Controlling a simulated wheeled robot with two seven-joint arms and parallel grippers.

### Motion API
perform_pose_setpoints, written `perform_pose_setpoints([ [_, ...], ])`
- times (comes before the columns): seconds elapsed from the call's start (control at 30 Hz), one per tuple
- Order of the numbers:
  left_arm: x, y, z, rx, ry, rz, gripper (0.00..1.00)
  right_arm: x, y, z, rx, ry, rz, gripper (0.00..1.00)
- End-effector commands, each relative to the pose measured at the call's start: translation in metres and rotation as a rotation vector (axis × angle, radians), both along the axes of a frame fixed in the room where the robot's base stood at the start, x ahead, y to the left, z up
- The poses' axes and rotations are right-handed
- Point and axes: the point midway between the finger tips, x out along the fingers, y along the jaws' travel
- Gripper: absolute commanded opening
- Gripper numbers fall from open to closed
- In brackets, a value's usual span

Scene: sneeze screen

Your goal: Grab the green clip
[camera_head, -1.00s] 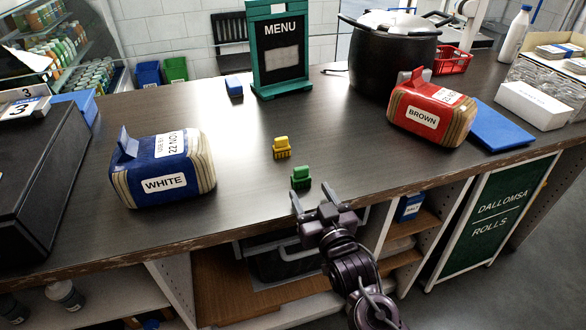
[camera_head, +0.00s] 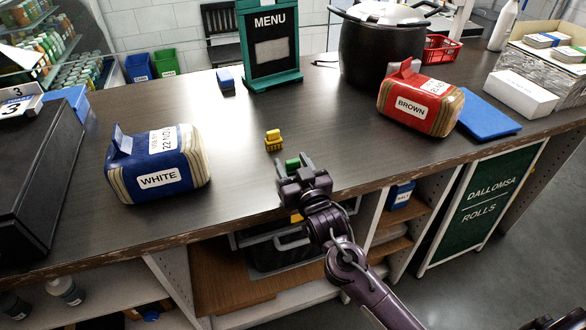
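The green clip (camera_head: 292,163) is on the dark counter near its front edge, partly hidden by my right gripper. My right gripper (camera_head: 293,168) is open, with one fingertip showing to the left of the clip and the other to its right. From this angle I cannot tell whether either finger touches the clip. A yellow clip (camera_head: 274,141) stands on the counter just behind and to the left of the green one. My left gripper is not in view.
A bag of white bread (camera_head: 158,178) lies left and a bag of brown bread (camera_head: 411,104) right. A menu stand (camera_head: 270,80), a blue block (camera_head: 225,79) and a black pot (camera_head: 379,60) stand behind. The counter (camera_head: 235,185) left of the gripper is clear.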

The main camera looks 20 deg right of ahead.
Motion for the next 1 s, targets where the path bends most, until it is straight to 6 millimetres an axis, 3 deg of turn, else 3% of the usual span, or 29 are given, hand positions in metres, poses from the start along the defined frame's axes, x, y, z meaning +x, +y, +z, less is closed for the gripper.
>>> perform_pose_setpoints([
  [0.03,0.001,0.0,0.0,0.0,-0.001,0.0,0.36,0.0,0.0,0.0,0.0,0.0,0.0,0.41],
  [0.27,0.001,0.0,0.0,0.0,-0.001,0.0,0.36,0.0,0.0,0.0,0.0,0.0,0.0,0.11],
  [0.67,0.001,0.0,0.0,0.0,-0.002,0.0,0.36,0.0,0.0,0.008,0.001,-0.002,-0.001,0.1],
  [0.87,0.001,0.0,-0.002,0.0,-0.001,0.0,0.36,0.0,-0.001,0.039,0.001,-0.007,-0.002,0.1],
  [1.0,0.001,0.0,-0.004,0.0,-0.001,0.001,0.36,0.0,0.0,0.077,0.002,-0.01,0.0,0.1],
])
